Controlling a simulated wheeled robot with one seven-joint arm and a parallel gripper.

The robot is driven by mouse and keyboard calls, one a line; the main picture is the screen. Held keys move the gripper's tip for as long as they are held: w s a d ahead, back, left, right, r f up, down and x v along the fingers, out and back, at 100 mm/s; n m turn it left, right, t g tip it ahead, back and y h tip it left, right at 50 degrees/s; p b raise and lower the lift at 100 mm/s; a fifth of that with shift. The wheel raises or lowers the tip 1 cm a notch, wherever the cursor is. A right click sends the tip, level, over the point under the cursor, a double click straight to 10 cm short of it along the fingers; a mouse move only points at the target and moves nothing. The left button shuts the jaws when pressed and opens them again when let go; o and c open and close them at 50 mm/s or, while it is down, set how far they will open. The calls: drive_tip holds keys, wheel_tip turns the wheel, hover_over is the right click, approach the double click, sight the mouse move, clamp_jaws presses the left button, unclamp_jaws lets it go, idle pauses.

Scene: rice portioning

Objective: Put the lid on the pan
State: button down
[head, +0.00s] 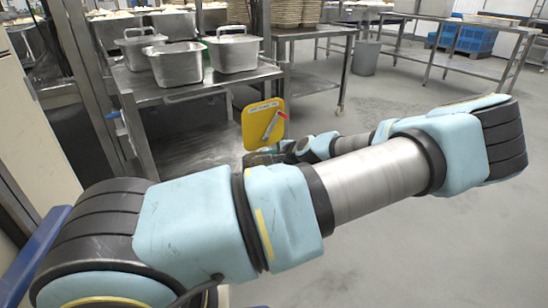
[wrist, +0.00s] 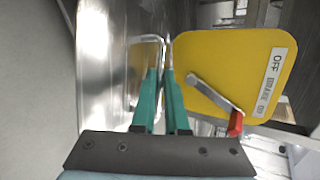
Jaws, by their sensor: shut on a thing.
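In the wrist view, my gripper (wrist: 161,72) has its green fingers close together, shut on the thin wire handle of a shiny steel lid (wrist: 105,65). The lid stands on edge at the left of the fingers. In the head view my gripper is mostly hidden behind my own arm, and I cannot make out the lid. A steel pan (head: 175,66) stands at the front of the steel table, with no handle showing on top. Two other pans, one behind left (head: 136,54) and one at right (head: 233,54), show handles on top. My gripper is lower than and right of the pans.
A yellow brake plate (head: 263,124) with a red lever stands near my gripper; it also fills the right of the wrist view (wrist: 240,65). The steel table (head: 150,80) has a lower shelf. Another table (head: 315,31) stands behind. Floor at right is clear.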

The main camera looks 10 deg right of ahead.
drive_tip(key=s+a+r+m+h, duration=0.2)
drive_tip(key=a+r+m+h, duration=0.2)
drive_tip(key=a, duration=0.6)
drive_tip(key=s+a+r+m+h, duration=0.2)
drive_tip(key=a+r+m+h, duration=0.2)
drive_tip(key=a, duration=0.7)
drive_tip(key=shift+r+m+t, duration=0.15)
drive_tip(key=shift+m+t, duration=0.15)
drive_tip(key=shift+r, duration=0.1)
